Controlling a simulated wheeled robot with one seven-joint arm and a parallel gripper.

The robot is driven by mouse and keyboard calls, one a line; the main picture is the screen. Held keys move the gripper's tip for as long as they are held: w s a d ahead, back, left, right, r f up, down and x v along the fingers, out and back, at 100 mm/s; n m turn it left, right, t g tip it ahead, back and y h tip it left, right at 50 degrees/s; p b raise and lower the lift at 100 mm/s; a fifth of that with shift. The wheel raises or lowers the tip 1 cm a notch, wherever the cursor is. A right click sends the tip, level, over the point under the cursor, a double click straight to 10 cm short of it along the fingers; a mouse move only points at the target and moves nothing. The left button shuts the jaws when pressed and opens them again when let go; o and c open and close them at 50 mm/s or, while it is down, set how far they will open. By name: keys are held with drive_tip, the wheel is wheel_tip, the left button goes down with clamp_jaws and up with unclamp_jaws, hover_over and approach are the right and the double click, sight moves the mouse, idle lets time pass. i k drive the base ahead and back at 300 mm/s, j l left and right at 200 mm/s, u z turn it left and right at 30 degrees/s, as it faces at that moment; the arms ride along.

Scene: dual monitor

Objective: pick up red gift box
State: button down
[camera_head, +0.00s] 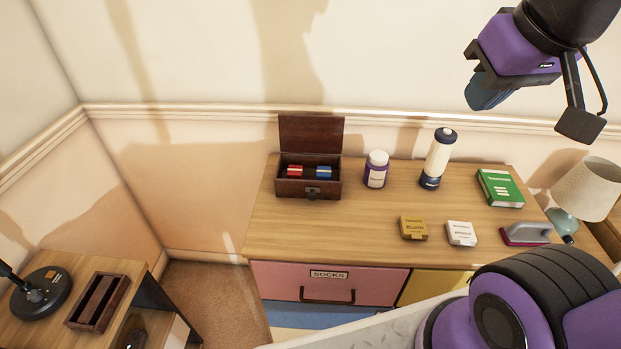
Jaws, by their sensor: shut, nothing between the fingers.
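I see no plain red gift box with a ribbon. A small red item (295,172) lies inside an open dark wooden chest (309,190) at the back left of the dresser, beside a blue item (323,172). I cannot tell whether the red item is a box. The chest's lid stands up against the wall side. My gripper (487,92) is at the upper right, raised in the air, far from the chest. It is shut and empty. My arm covers the lower right of the view.
The dresser top (340,225) holds a purple-and-white jar (376,170), a white bottle (437,160), a green book (499,188), two small boxes (413,228), a red-based iron-like item (526,233) and a lamp (587,190). A side table (60,260) stands left. The dresser's front left is clear.

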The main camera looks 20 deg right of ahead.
sight(294, 172)
drive_tip(key=i+j, duration=0.15)
drive_tip(key=j, duration=0.25)
drive_tip(key=i+j, duration=0.1)
drive_tip(key=j, duration=0.3)
drive_tip(key=i+j, duration=0.15)
drive_tip(key=j, duration=0.25)
drive_tip(key=i+j+z, duration=0.1)
drive_tip(key=j, duration=0.3)
